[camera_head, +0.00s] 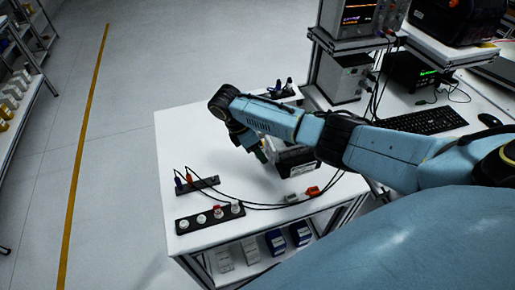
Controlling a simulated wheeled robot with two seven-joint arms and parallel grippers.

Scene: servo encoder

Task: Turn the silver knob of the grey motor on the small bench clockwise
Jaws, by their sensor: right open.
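The small white bench (180,140) stands in the middle of the view. My right arm comes in from the right and bends down over it. My right gripper (262,154) points down at the bench beside a dark and grey boxy device (298,163), which may be the grey motor. The arm covers much of this device. The silver knob is hidden, and I cannot tell whether the gripper touches it. The right gripper is open; its fingertips are small and partly hidden. My left gripper is not in view.
A black strip with several round knobs (210,218) and a plug strip (197,187) lie at the front left. Black cables run to an orange connector (313,191). A black holder (282,91) stands at the back. A keyboard (421,121) and instruments fill the right-hand desk.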

